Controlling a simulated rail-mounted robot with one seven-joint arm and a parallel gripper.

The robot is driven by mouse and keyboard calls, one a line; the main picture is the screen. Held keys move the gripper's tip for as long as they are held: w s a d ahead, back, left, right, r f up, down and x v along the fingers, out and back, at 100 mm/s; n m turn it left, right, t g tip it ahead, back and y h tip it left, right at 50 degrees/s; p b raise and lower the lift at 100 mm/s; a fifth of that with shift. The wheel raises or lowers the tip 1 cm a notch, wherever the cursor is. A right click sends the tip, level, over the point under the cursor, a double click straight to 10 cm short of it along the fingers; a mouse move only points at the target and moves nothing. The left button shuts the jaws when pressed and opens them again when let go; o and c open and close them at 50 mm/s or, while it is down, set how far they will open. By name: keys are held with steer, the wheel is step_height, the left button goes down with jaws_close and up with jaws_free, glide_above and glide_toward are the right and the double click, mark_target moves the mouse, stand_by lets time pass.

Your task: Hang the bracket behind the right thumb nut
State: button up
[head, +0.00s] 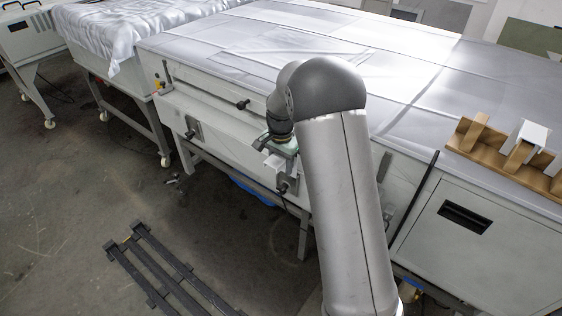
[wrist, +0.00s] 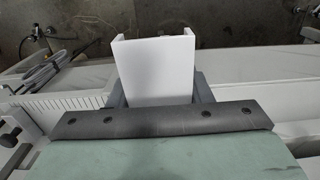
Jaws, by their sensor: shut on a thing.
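My gripper (head: 281,150) is at the front side of the plate processor (head: 225,131), just below its top edge, partly covered by my arm. In the wrist view my gripper (wrist: 158,88) is shut on a white channel-shaped bracket (wrist: 156,65), with grey fingers on both sides. The bracket's end points away from the gripper, over the floor. In the head view only a small white part of the bracket (head: 272,163) shows. A dark thumb nut (head: 243,104) sticks out from the front, left of the gripper. Any contact between bracket and machine cannot be told.
A wooden rack (head: 490,152) with a white piece (head: 530,133) stands on the right-hand top. A dark lever (head: 283,187) sits below the gripper. A black frame (head: 165,265) lies on the floor. Cables (wrist: 52,68) show at left in the wrist view.

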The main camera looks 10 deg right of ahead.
mark_target(281, 187)
steer(key=shift+f+b, duration=2.25)
steer(key=shift+f, duration=1.55)
steer(key=shift+f, duration=0.3)
steer(key=o, duration=1.1)
steer(key=shift+o, duration=0.2)
step_height(281, 187, up, 17)
steer(key=shift+f+b, duration=0.1)
steer(key=shift+b, duration=0.35)
steer(key=shift+s+r, duration=0.15)
steer(key=shift+r, duration=0.25)
steer(key=s+f+n, duration=0.1)
steer(key=s+n, duration=0.2)
steer(key=s, duration=0.8)
steer(key=s+f+n, duration=0.1)
steer(key=s+n, duration=0.3)
steer(key=s, duration=0.7)
steer(key=s+a+f+n, duration=0.1)
steer(key=s+n, duration=0.2)
steer(key=s, duration=0.8)
steer(key=shift+s+f+p, duration=0.2)
steer(key=shift+f+p, duration=0.05)
steer(key=shift+p, duration=0.1)
